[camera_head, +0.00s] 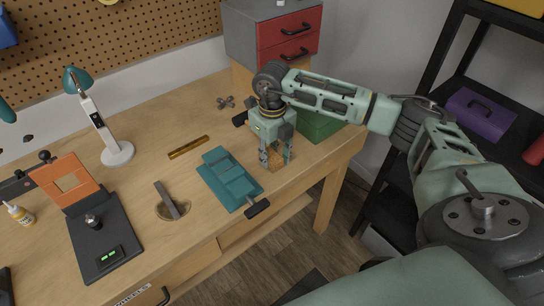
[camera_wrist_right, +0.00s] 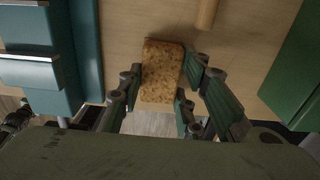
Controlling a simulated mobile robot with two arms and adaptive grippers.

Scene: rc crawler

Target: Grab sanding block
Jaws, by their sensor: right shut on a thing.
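The sanding block (camera_wrist_right: 162,68) is a speckled brown, cork-like rectangular block. In the right wrist view it lies between the two fingers of my right gripper (camera_wrist_right: 170,105). In the head view the block (camera_head: 278,158) shows partly between the fingers, near the right front part of the workbench. My right gripper (camera_head: 277,157) points down and is shut on the block. I cannot tell whether the block still touches the bench top. My left gripper is not in view.
A teal vise (camera_head: 230,178) stands just left of the right gripper. A green box (camera_head: 318,125) is close on its right. A file-like tool (camera_head: 167,198), a brass-coloured bar (camera_head: 188,147) and a desk lamp (camera_head: 118,152) are further left.

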